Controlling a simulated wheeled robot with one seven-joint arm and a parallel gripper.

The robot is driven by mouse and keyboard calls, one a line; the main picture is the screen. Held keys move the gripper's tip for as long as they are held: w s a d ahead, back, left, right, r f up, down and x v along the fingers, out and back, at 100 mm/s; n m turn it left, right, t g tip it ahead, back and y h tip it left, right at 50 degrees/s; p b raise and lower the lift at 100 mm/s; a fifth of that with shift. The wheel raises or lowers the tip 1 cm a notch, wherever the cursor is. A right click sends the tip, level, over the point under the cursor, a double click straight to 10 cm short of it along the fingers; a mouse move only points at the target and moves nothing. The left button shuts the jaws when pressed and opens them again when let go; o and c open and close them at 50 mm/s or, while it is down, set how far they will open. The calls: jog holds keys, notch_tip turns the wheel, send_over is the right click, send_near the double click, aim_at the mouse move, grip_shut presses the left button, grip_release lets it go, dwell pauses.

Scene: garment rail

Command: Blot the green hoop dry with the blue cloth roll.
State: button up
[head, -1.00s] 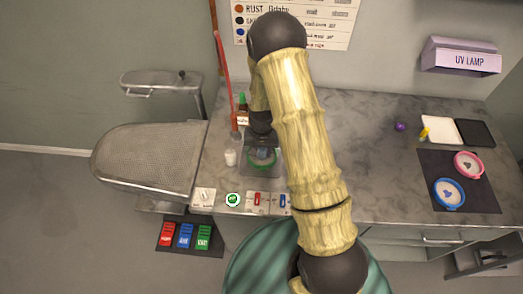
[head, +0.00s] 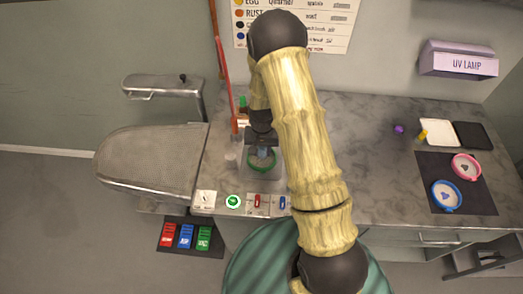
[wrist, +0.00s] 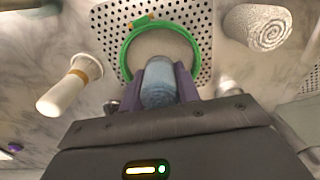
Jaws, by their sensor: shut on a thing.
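The green hoop (head: 262,162) lies on a perforated plate on the worktop. In the wrist view the hoop (wrist: 124,52) surrounds a pale cloth and has a yellowish clasp at its top. My gripper (wrist: 162,76) has purple fingers shut on the blue cloth roll (wrist: 159,88). The roll's far end overlaps the near part of the hoop, which it partly hides. I cannot tell whether the roll touches the cloth. In the head view my gripper (head: 262,147) is directly over the hoop, and the roll is mostly hidden.
A pale rolled cloth (wrist: 258,26) is at the wrist view's upper right. A white wooden-banded thing (wrist: 66,86) is at left. A red rod (head: 226,85) stands left of my arm. Blue (head: 446,195) and pink (head: 466,167) hoops lie on a dark mat at right.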

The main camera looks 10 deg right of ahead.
jog(key=shift+r+p, duration=1.5)
jog(key=shift+r, duration=0.9)
